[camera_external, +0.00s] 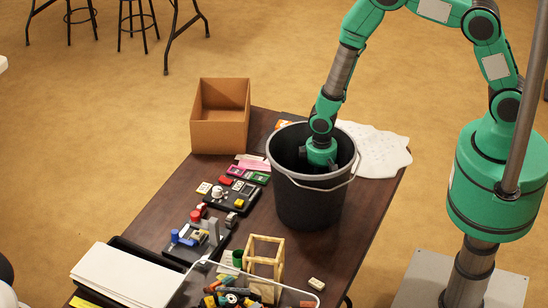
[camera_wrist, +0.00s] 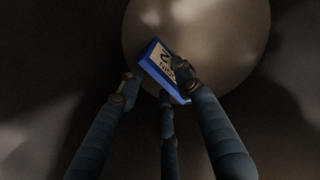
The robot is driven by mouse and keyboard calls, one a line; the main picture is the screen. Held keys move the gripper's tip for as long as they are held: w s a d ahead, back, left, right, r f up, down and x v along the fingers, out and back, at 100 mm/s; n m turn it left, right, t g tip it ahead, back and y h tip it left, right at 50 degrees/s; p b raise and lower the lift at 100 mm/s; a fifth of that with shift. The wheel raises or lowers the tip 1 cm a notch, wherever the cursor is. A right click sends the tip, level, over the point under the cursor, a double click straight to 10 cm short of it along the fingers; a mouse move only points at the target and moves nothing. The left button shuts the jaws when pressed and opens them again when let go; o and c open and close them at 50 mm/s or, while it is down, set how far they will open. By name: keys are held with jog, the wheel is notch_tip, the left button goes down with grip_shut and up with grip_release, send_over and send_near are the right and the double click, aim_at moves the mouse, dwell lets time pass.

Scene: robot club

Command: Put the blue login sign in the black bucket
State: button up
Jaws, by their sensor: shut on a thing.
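The black bucket (camera_external: 312,203) stands on the dark table in the external view, with its wire handle hanging on the near side. My gripper reaches down into it, and its fingers are hidden by the bucket wall there. In the wrist view my gripper (camera_wrist: 158,90) is shut on the blue login sign (camera_wrist: 163,71), a small blue-edged piece with a pale face and dark lettering. The sign is tilted between the fingertips. The round pale bucket floor shows beyond it. I cannot tell whether the sign touches the floor.
An open cardboard box (camera_external: 220,135) stands at the table's far left corner. Small gadget boards lie left of the bucket, a wooden frame (camera_external: 264,260) and a clear bin of parts in front.

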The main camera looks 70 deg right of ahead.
jog(key=shift+f, duration=0.1)
jog(key=o, duration=1.1)
jog(key=shift+o, duration=0.2)
notch_tip(320, 180, up, 12)
dwell(0.8)
